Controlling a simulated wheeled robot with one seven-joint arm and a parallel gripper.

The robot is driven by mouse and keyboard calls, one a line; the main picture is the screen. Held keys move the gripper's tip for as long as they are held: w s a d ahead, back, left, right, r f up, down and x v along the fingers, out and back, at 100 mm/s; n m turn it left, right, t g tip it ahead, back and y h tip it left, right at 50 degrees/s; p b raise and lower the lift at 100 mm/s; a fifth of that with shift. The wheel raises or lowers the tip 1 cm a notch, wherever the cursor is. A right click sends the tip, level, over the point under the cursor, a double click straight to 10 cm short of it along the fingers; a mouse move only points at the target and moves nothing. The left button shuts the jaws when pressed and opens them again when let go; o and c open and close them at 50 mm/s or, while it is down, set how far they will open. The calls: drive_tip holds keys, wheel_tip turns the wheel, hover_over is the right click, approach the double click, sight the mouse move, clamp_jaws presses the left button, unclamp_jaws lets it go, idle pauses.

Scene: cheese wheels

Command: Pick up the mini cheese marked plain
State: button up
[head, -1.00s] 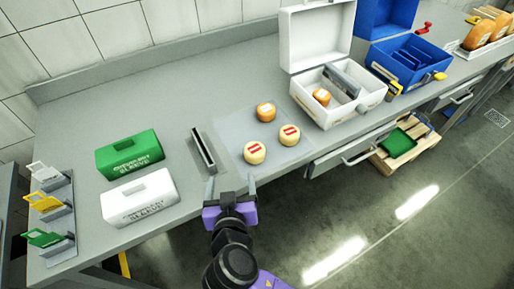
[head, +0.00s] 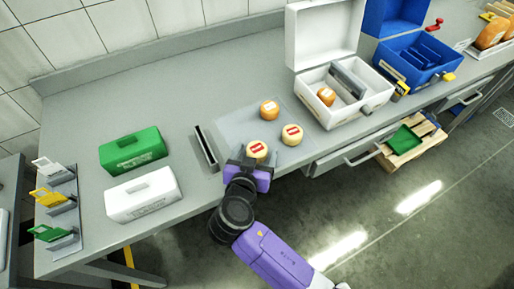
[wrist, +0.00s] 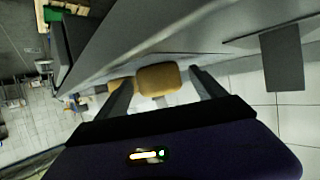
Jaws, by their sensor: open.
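Three mini cheeses stand on a pale mat (head: 232,122) on the bench. One is orange with a pale label (head: 269,110), at the back. Two are cream with red labels, a front one (head: 257,149) and a right one (head: 291,134). Another orange cheese (head: 326,96) is in the open white box. The label words are too small to read. My gripper (head: 252,157) is open and empty at the front cream cheese. In the wrist view a cheese (wrist: 160,80) shows between the open fingers, with another (wrist: 121,84) partly hidden by the left finger.
A dark narrow holder (head: 206,147) stands left of the mat. Green (head: 133,150) and white (head: 143,194) sleeve boxes are farther left. The white box (head: 345,119) and a blue box (head: 430,75) stand right. The back of the bench is clear.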

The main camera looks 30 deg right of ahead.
drive_tip(key=shift+w+d+f, duration=0.25)
drive_tip(key=shift+w+d, duration=0.1)
drive_tip(key=c, duration=1.5)
drive_tip(key=shift+c, duration=0.2)
drive_tip(key=shift+r, duration=0.1)
